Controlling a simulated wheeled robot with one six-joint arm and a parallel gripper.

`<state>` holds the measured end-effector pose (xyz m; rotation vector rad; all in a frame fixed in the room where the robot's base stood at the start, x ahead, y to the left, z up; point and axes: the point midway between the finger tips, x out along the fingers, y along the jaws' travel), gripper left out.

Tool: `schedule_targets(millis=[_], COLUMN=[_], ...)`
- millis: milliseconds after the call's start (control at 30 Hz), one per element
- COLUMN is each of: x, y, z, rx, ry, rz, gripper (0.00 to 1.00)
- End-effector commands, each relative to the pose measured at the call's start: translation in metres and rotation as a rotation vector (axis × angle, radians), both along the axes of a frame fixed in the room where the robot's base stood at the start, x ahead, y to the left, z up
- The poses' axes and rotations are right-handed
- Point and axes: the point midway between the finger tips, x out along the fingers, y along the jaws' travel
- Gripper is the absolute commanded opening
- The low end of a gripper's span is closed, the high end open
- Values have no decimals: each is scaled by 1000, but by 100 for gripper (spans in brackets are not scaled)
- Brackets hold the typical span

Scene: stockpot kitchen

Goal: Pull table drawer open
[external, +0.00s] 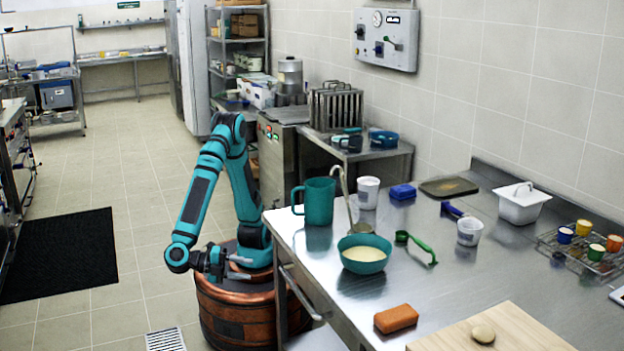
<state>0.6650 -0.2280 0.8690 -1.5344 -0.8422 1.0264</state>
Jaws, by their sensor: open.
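The steel table (440,262) stands at the right. Its drawer (312,288) is under the tabletop on the side that faces my arm, and it looks flush with the table's side. A bar handle (299,294) runs along the drawer front. My gripper (247,269) is open and empty. It is to the left of the handle, apart from it, at about the height of the handle's far end in the picture. The fingers point right, towards the table.
On the tabletop near this edge stand a teal pitcher (319,203), a ladle (350,210), a bowl (363,256) of pale contents and an orange-brown block (396,319). A wooden board (500,335) lies at the front.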

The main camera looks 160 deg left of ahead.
Motion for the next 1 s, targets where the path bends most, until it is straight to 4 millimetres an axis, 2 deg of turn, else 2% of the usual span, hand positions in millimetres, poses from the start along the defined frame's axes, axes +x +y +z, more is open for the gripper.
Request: schedule_targets(millis=[33,100,200,367,467,1000], x=[0,0,0,3,7,42], y=[0,0,0,5,16,101], z=[-18,-36,-52,-59,-61,-77], rx=[3,2,0,-2,-1,0], ry=[5,4,1,-1,-1,-1], rz=[-1,-1,0,0,2,2], gripper=[41,41,41,41,41,41])
